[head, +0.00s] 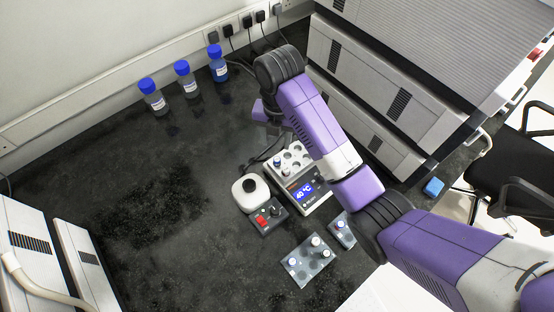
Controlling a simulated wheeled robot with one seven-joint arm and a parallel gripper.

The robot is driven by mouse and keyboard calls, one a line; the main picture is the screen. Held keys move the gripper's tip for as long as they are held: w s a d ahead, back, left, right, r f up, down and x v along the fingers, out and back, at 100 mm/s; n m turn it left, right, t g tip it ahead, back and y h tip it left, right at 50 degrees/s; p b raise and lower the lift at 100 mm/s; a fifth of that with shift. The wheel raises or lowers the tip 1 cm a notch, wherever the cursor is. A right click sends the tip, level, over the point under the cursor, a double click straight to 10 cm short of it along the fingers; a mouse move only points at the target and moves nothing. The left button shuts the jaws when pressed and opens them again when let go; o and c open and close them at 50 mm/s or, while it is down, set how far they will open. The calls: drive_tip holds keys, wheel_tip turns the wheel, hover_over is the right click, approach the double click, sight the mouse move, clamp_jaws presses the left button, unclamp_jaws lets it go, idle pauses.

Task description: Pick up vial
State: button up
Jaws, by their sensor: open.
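Several small vials with pale caps stand in a clear rack (299,271) on the dark bench, among them one vial (316,241) at its back. A smaller plate (345,238) beside it holds another vial (340,225). A white heater block (316,206) reading 40 °C has round wells, and a blue-capped vial (278,163) shows in its left part. Which vial the task means, I cannot tell. My gripper (265,122) hangs beyond the heater block, below my wrist, partly hidden by my arm. It is open, and it appears apart from the vials; its fingertips are not clear.
A white round-topped device with a dark front (268,216) stands left of the heater block. Several blue-capped bottles (187,85) stand along the wall. Large grey instruments (365,135) fill the right side. The left middle of the bench (150,205) is clear.

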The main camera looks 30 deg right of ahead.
sight(277, 159)
drive_tip(key=f, duration=0.3)
drive_tip(key=s+f+b, duration=0.1)
drive_tip(key=f, duration=0.2)
drive_tip(key=shift+s+a, duration=0.1)
drive_tip(key=shift+a, duration=0.1)
drive_tip(key=shift+f, duration=0.7)
clamp_jaws()
